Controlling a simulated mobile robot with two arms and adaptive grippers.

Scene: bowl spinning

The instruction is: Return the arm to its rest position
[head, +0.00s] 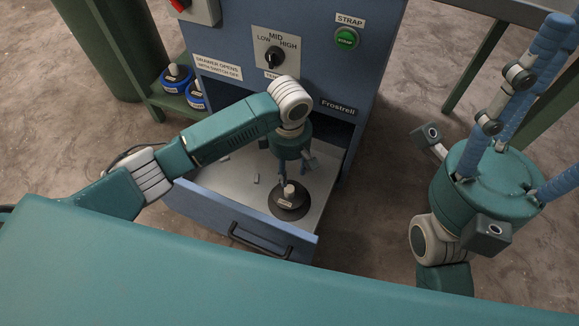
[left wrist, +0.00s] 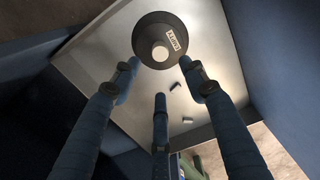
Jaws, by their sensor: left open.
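My left arm reaches across from the left over an open drawer (head: 245,226) of the blue cabinet. My left gripper (head: 290,178) points down above a dark round object with a pale knob (head: 288,212). In the left wrist view, the three fingers of the gripper (left wrist: 160,76) are spread with nothing between them. The dark round object (left wrist: 145,38) lies just beyond the tips and bears a small label. My right gripper (head: 525,110) is at the right, fingers upward and spread; some tips are cut off by the frame.
The blue cabinet (head: 225,35) has a selector knob (head: 273,57) and a green STRAP button (head: 346,38). Small grey pieces (head: 256,179) lie in the drawer. Blue-rimmed round items (head: 177,80) stand on a green shelf at left. Floor right of the drawer is clear.

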